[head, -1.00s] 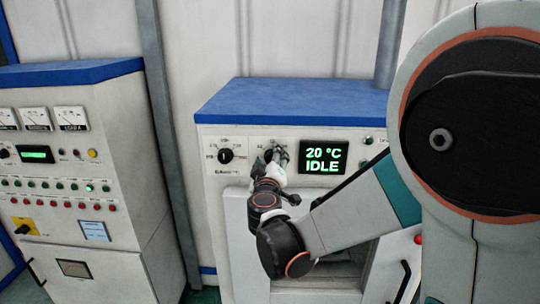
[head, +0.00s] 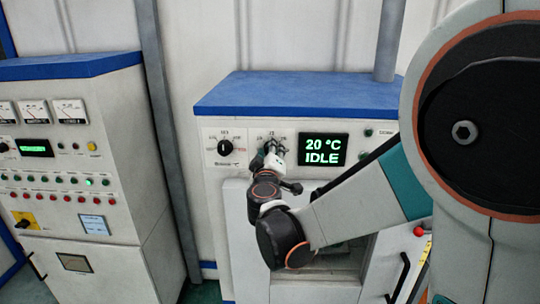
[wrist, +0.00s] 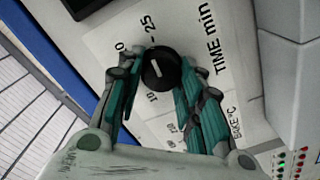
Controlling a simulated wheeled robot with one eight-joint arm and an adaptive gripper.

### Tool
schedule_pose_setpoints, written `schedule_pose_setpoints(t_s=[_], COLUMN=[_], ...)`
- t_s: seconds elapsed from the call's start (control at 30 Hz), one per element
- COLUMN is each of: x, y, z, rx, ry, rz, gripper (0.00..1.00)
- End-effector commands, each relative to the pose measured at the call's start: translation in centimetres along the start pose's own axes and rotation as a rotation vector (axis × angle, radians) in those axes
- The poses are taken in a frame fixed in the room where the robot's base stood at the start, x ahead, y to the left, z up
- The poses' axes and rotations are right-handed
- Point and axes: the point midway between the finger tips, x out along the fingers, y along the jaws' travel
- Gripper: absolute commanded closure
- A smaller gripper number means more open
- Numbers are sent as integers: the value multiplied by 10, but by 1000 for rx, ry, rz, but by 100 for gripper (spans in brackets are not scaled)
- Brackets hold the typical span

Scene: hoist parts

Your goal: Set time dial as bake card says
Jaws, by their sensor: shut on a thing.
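The time dial is a round black knob (wrist: 160,66) with a pale pointer line, under my fingers in the wrist view. The words "TIME min" and the numbers 25 and 10 show around it. My gripper (head: 275,151) is at the front panel of the blue-topped oven (head: 290,97), and in the head view it hides most of this dial. In the wrist view its teal fingers stand on both sides of the knob, shut on it. A small pale blue card (head: 94,225) is on the left cabinet; its text is too small to read.
A second black dial (head: 225,147), for bake temperature, is left of my gripper. The display (head: 323,150) reads "20 °C IDLE". A control cabinet (head: 75,165) with meters and buttons stands at left. A red-knobbed lever (head: 419,231) is at right.

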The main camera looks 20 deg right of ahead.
Motion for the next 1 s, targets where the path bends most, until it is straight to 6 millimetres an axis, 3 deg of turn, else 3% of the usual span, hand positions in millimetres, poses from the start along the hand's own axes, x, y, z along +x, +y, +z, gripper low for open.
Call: schedule_pose_setpoints(t_s=[0.6,1.0], x=[1,1], y=[-3,-3], z=[1,0], rx=[-519,-724], ry=[1,1], rz=[1,1], gripper=[90,90])
